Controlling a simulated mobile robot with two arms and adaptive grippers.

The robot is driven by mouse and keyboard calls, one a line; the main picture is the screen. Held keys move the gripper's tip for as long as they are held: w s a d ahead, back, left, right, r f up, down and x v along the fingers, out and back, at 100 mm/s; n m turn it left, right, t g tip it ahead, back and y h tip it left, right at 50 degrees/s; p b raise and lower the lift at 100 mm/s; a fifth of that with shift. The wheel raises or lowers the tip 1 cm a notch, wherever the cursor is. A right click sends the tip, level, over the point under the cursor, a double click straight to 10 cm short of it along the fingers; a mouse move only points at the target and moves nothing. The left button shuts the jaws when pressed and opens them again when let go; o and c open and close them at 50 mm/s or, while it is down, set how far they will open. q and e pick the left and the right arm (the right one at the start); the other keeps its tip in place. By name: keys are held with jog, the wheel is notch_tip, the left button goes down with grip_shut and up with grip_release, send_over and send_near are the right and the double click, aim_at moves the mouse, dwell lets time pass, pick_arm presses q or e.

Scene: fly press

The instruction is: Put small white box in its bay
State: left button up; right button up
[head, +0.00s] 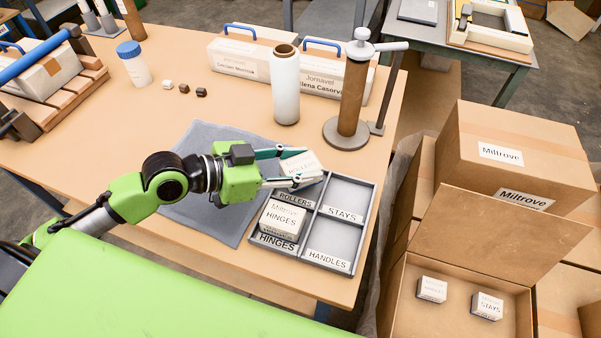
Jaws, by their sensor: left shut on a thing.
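My left gripper (306,167) is shut on a small white box (298,162) whose printed label is hard to read, perhaps ROLLERS. It holds the box at the back left of a grey divided tray (341,268), over or near the bay marked ROLLERS. I cannot tell how high above the bay it is. The tray's other bays are marked STAYS, HINGES and HANDLES. A white Miltrove HINGES box (283,217) sits in the HINGES bay. The STAYS and HANDLES bays look empty. My right gripper is not in view.
A grey mat (200,208) lies under my left arm. An open carton (455,315) at right holds a STAYS box (487,306) and another white box (432,290).

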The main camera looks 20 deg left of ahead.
pick_arm(q)
jog(key=shift+f, duration=1.25)
jog(key=shift+f, duration=0.1)
jog(key=o, duration=1.3)
jog(key=shift+s, duration=0.1)
